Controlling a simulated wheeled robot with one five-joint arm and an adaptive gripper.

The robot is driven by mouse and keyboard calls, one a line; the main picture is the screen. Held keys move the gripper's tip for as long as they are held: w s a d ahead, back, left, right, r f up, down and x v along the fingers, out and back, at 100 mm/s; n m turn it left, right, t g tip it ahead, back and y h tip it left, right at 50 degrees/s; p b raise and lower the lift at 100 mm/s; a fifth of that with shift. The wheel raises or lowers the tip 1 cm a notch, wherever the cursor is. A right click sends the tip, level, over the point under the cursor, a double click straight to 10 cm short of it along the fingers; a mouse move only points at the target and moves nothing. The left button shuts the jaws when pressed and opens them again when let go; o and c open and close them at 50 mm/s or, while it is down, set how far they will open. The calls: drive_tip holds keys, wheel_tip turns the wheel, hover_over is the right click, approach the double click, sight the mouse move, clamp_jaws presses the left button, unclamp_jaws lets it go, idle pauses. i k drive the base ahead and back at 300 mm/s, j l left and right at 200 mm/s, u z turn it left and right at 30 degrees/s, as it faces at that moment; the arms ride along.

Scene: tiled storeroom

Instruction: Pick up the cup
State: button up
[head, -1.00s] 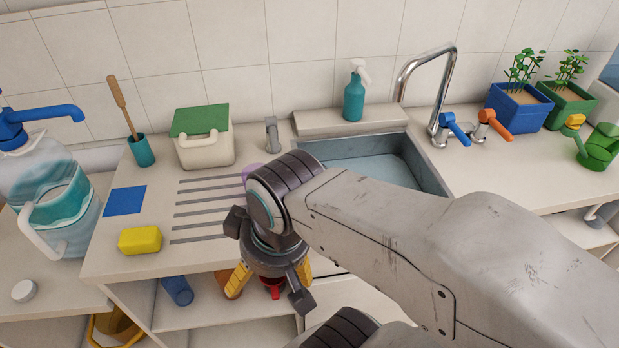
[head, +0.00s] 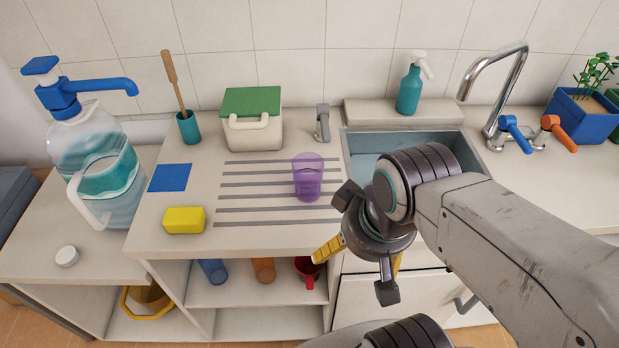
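A purple see-through cup (head: 308,180) stands upright on the grooved drainboard, left of the sink. My gripper (head: 362,257) is to the right of this cup in the picture and nearer to me, pointing down, apart from it. Its yellow-tipped fingers are spread, and nothing shows between them, though its body hides part of that space. On the shelf under the counter are a blue cup (head: 213,271), an orange cup (head: 264,270) and a red mug (head: 308,271).
A yellow sponge (head: 184,221), a blue cloth (head: 170,177) and a green-lidded box (head: 252,123) are left of the purple cup. A small grey tap (head: 322,124) stands behind it. The sink (head: 366,157) is to the right. A large water jug (head: 95,165) stands far left.

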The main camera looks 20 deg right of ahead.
sight(308, 168)
drive_tip(key=j+u, duration=0.1)
drive_tip(key=u, duration=0.35)
drive_tip(key=i+j+u, duration=0.1)
drive_tip(key=u, duration=0.4)
drive_tip(key=j+u, duration=0.1)
drive_tip(key=u, duration=0.35)
drive_tip(key=i+u, duration=0.15)
drive_tip(key=u, duration=0.35)
drive_tip(key=i+u, duration=0.1)
drive_tip(key=u, duration=0.35)
